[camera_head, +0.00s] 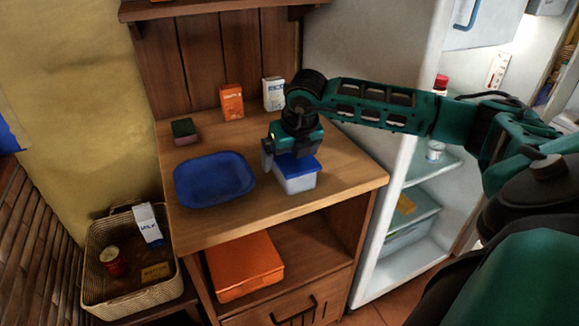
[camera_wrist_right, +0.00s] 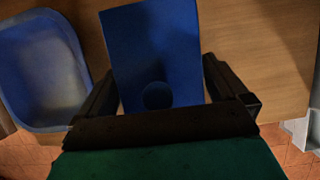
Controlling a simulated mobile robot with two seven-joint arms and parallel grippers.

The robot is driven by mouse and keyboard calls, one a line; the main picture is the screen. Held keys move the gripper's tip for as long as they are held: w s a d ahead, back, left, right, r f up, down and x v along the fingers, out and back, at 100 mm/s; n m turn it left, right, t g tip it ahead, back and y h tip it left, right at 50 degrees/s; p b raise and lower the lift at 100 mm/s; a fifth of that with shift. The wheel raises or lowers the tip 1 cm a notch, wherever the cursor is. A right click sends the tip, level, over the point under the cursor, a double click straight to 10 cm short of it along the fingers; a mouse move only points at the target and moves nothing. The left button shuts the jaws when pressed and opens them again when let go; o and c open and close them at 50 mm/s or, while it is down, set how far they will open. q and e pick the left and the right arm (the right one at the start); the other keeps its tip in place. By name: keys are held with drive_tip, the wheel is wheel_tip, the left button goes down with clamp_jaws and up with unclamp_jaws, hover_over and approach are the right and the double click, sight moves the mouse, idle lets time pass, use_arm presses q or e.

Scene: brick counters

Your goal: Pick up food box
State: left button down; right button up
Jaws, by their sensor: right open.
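The food box (camera_head: 297,183), a pale container with a blue lid, stands on the wooden counter (camera_head: 340,180) right of a blue tray. My right gripper (camera_head: 293,154) is open and points down over the box, with its fingers at the lid's level. In the right wrist view the blue lid (camera_wrist_right: 155,50) lies between the two spread fingers of the right gripper (camera_wrist_right: 160,88). I cannot tell whether either finger touches the box. The gripper hides part of the lid in the head view. My left gripper is not in view.
The blue tray (camera_head: 215,178) lies close by on the left. A sponge (camera_head: 184,131), an orange carton (camera_head: 232,101) and a white carton (camera_head: 273,93) stand behind. An open fridge (camera_head: 375,265) is at the right. A basket (camera_head: 135,296) and an orange box (camera_head: 244,265) sit lower.

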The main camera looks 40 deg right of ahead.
drive_tip(key=shift+w+f, duration=0.1)
drive_tip(key=shift+f, duration=0.2)
drive_tip(key=shift+c, duration=0.3)
drive_tip(key=c, duration=0.7)
drive_tip(key=shift+r, duration=0.1)
drive_tip(key=shift+c, duration=0.2)
